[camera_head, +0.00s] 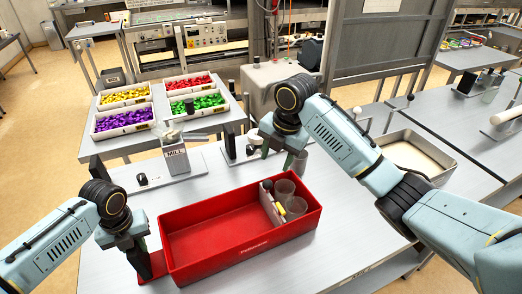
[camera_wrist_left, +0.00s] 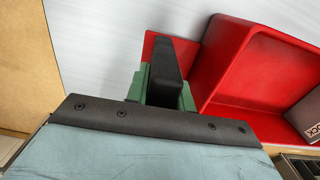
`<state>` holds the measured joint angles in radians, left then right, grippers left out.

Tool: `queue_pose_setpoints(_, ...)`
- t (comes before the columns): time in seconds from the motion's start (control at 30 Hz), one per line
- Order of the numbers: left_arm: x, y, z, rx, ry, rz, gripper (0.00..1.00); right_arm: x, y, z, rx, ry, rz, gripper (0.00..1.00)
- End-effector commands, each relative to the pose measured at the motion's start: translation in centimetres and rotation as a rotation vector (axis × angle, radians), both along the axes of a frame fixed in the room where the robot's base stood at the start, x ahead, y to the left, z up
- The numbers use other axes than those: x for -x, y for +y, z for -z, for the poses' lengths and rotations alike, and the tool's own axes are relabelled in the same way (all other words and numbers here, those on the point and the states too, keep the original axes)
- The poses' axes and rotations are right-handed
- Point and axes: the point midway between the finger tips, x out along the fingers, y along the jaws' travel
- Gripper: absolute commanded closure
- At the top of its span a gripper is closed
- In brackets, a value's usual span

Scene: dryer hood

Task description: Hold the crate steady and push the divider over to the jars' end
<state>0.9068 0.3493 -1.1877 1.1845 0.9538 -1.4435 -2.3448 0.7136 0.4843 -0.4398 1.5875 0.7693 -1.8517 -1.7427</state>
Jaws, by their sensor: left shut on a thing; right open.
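The red crate (camera_head: 215,265) stands on the grey bench; its wall also shows in the left wrist view (camera_wrist_left: 250,75). The grey divider (camera_head: 268,207) stands across it towards the right end, with a dark knob at its top and a yellow piece on its side. Two clear jars (camera_head: 284,188) stand right of the divider. My left gripper (camera_head: 143,268) is shut on the red tab (camera_wrist_left: 150,42) at the crate's left end; its fingers partly hide the tab. My right gripper (camera_head: 279,156) is open and empty, beyond the crate's back wall, apart from the divider.
A grey mill (camera_head: 176,158) stands behind the crate on the bench. Trays of coloured pieces (camera_head: 124,118) sit on a table further back. A pale-filled metal tray (camera_head: 418,158) lies behind my right arm. The crate's left part is empty, and bench in front is clear.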

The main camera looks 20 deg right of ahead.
Motion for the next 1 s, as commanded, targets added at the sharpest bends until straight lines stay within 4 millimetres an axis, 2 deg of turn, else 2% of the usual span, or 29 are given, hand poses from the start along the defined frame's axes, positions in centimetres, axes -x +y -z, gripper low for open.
queue_pose_setpoints(0.03, 0.4, 0.1, 0.6, -0.006, 0.011, 0.0, 0.75, 0.0, 0.0, 0.1, 0.0, 0.0, 0.0, 0.52)
queue_pose_setpoints(0.2, 0.3, 0.1, 0.4, -0.004, 0.007, 0.0, 0.53, 0.0, 0.0, 0.1, 0.0, 0.0, 0.0, 0.52)
queue_pose_setpoints(0.23, 0.2, 0.1, 0.3, -0.003, 0.006, 0.0, 0.51, 0.0, 0.0, 0.1, 0.0, 0.0, 0.0, 0.52)
queue_pose_setpoints(0.57, 0.0, 0.0, -0.3, 0.0, 0.001, 0.001, 0.51, 0.0, 0.0, 0.0, 0.0, 0.0, 0.0, 0.52)
queue_pose_setpoints(0.67, 0.0, 0.0, -1.6, 0.001, -0.001, 0.002, 0.51, 0.0, 0.0, 0.0, 0.0, 0.0, 0.0, 0.52)
queue_pose_setpoints(1.0, 0.0, 0.0, -8.7, -0.001, -0.001, 0.002, 0.51, 0.0, 0.0, 0.0, 0.0, 0.0, 0.0, 0.52)
